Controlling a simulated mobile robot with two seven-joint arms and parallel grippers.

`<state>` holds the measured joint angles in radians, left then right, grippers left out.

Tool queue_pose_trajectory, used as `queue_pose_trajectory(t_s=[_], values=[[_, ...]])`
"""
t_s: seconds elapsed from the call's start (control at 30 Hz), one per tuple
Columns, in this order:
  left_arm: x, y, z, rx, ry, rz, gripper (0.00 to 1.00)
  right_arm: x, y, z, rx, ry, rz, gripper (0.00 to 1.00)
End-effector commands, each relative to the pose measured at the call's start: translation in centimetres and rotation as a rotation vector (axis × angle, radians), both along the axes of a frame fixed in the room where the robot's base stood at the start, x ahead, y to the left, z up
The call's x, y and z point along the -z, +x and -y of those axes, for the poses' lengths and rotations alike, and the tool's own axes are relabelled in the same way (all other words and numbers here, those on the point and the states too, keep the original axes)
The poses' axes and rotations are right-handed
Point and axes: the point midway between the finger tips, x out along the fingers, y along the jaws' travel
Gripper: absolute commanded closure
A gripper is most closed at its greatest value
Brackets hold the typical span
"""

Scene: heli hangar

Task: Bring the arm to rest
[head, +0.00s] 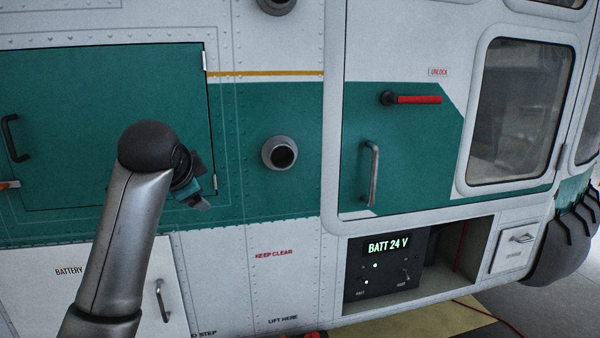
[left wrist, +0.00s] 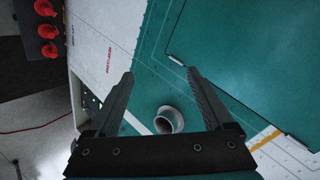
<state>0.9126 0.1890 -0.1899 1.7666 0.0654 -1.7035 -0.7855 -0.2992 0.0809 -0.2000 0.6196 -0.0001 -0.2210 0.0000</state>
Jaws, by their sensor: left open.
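My left arm rises from the lower left of the head view in front of the helicopter's side. Its gripper (head: 203,186) is partly hidden behind the dark wrist joint, in front of the green hatch's right edge. In the left wrist view the gripper (left wrist: 161,74) has its two fingers wide apart with nothing held. A round grey port (head: 280,152) is right of the gripper in the head view. The port also shows between the fingers in the left wrist view (left wrist: 165,121), apart from them. My right gripper is not in view.
The green hatch (head: 110,120) with a black handle is behind the arm. To the right are a door with a grey grab handle (head: 372,175), a red lever (head: 418,99) and a lit battery panel (head: 388,265). Red knobs (left wrist: 46,30) show in the left wrist view.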

Motion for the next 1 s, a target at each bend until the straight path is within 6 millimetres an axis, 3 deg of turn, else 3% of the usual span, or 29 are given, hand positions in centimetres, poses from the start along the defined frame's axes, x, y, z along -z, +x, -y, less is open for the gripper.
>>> queue_pose_trajectory(t_s=[0.03,0.2,0.5,0.8,1.0], values=[[2.9,-0.8,0.3,-0.009,-0.027,-0.031,0.15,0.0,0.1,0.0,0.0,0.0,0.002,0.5],[10.8,-3.9,1.2,-0.058,-0.126,-0.113,0.15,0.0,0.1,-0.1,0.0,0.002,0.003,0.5],[22.4,-12.3,2.4,-0.178,-0.293,-0.26,0.15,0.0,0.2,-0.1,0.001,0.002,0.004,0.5],[30.4,-23.2,3.3,-0.339,-0.446,-0.409,0.15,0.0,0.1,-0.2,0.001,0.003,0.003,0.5],[33.1,-30.0,3.5,-0.455,-0.524,-0.489,0.15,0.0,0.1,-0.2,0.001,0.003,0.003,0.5]])
